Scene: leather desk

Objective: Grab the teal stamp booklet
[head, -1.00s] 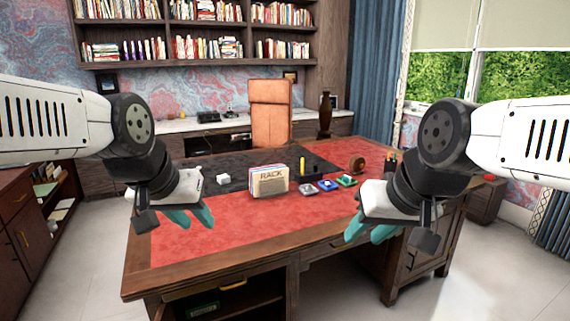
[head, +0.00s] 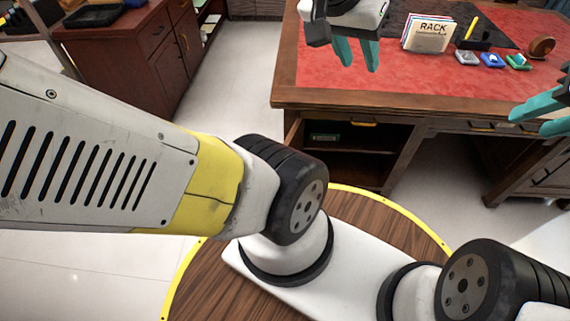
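A small dark green flat item with pale marking (head: 323,137) lies in the open compartment under the desk's left part. It may be the teal stamp booklet, but it is too small and dark to be sure. My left gripper (head: 360,65) has teal fingers spread apart, empty, over the desk's red top near the front edge, above and to the right of that item in the picture. My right gripper (head: 530,122) is partly cut off at the right edge. Its teal fingers are apart with nothing seen between them.
On the desk (head: 390,103) stand a rack of papers (head: 428,33), a dark holder with a yellow item (head: 473,37), several small coloured pads and a brown round object (head: 541,47). A wooden cabinet (head: 125,60) stands left, with clear floor between.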

